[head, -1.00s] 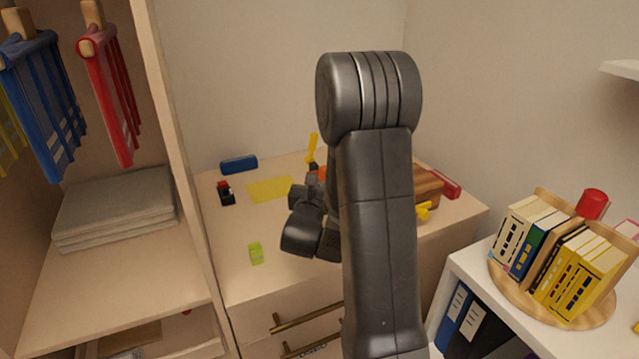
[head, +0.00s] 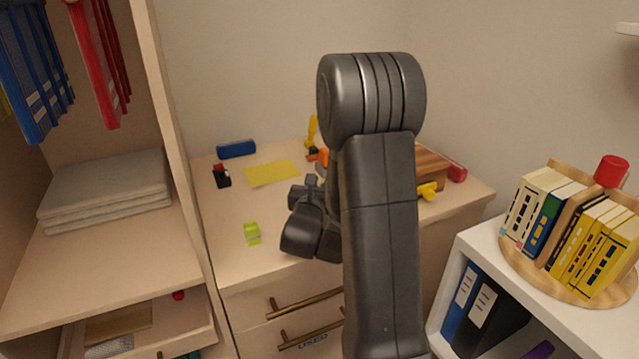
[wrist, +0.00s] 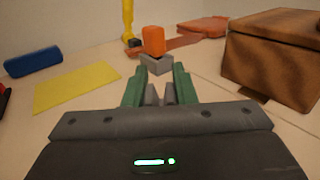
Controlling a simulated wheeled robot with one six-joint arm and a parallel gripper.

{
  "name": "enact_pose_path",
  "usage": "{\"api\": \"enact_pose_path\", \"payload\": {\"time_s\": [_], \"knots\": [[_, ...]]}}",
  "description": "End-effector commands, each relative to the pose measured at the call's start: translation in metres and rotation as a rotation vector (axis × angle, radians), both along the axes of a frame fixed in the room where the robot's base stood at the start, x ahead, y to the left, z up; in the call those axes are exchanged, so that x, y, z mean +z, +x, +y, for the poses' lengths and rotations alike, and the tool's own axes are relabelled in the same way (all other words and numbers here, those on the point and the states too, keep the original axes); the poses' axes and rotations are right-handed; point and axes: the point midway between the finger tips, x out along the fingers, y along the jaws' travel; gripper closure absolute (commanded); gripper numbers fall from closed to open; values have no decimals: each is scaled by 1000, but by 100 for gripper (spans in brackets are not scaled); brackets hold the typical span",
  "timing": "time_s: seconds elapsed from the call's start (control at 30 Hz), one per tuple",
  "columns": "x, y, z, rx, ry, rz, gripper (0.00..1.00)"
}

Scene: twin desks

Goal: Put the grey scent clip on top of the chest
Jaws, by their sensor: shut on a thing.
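My gripper (wrist: 156,80) is shut on a small grey piece, the grey scent clip (wrist: 156,65), held between its green-lined fingers in the wrist view. An orange piece shows right above the clip; I cannot tell whether it belongs to it. In the head view my gripper (head: 312,181) is over the desk, left of the chest and partly hidden by my arm. The chest (wrist: 276,52) is a brown wooden box, to the right of my gripper and apart from it. In the head view my arm hides part of the chest (head: 432,164).
On the desk (head: 222,245) are a yellow sheet (head: 271,173), a blue case (head: 236,149), a black-and-red item (head: 221,176) and a lime-green item (head: 252,233). A yellow item (head: 427,190) is by the chest's front. A white bookcase (head: 465,245) stands at right.

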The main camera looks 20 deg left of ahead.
Motion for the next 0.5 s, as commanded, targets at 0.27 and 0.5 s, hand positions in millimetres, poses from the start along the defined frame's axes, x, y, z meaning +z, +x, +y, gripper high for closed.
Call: {"api": "enact_pose_path", "payload": {"time_s": [0.27,0.5], "knots": [[0,0,0,0,0,0,100],[-5,0,0,0,0,0,100]]}}
